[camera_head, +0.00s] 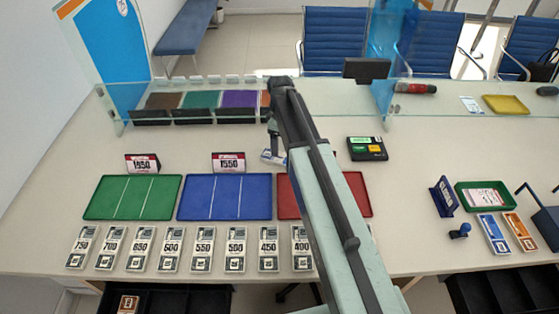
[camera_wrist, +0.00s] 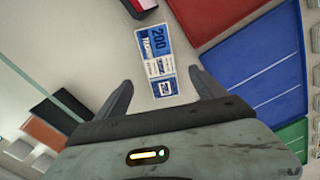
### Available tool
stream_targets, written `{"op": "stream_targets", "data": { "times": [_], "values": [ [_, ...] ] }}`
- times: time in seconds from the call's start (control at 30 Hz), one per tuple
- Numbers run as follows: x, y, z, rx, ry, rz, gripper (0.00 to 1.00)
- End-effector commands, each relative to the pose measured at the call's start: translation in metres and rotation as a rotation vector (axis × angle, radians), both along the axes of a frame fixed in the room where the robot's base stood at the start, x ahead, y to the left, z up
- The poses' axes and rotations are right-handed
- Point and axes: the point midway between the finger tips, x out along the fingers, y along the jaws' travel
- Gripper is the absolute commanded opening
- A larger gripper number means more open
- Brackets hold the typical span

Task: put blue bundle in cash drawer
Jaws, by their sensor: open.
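A blue-and-white bundle marked 200 (camera_wrist: 158,55) lies flat on the counter in the wrist view, between and beyond the fingertips of my gripper (camera_wrist: 160,80). My gripper is open and empty. In the head view, my gripper (camera_head: 276,143) points down over this bundle (camera_head: 269,157), which my arm partly hides. Another blue-and-white bundle (camera_head: 492,234) lies at the right, beside an orange one. An open black drawer (camera_head: 195,302) shows at the bottom left with a brown item in it. Another open black drawer (camera_head: 500,292) shows at the bottom right.
Green (camera_head: 112,211), blue (camera_head: 190,211) and red (camera_head: 367,185) trays lie on the counter. A glass screen (camera_head: 430,123) runs along the back. A black device (camera_head: 367,155) and a small green tray (camera_head: 462,197) are to the right.

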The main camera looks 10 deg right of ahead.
Motion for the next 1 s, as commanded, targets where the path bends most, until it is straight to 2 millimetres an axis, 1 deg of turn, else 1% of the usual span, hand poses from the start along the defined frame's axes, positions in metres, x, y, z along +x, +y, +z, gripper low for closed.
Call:
{"op": "stream_targets", "data": {
  "times": [0.03, 0.1, 0.17, 0.27, 0.37, 0.6, 0.63, 0.7, 0.9, 0.97, 1.0],
  "values": [
    [0.000, 0.000, -0.012, 0.000, 0.000, 0.000, 0.80],
    [0.000, 0.000, -0.021, 0.000, 0.000, -0.001, 0.80],
    [0.000, 0.000, -0.025, 0.000, 0.000, -0.001, 0.80],
    [-0.001, 0.000, -0.023, 0.000, 0.000, -0.001, 0.80],
    [-0.001, 0.000, -0.030, 0.000, 0.000, -0.001, 0.80],
    [-0.002, -0.003, -0.071, 0.000, 0.000, -0.001, 0.80],
    [-0.002, -0.003, -0.074, 0.000, 0.000, -0.001, 0.80],
    [-0.002, -0.003, -0.077, 0.000, 0.000, -0.001, 0.80],
    [-0.002, -0.003, -0.073, 0.000, 0.000, -0.001, 0.80],
    [-0.002, -0.003, -0.073, 0.000, 0.000, -0.001, 0.63],
    [-0.002, -0.003, -0.073, 0.000, 0.000, -0.001, 0.52]
  ]
}}
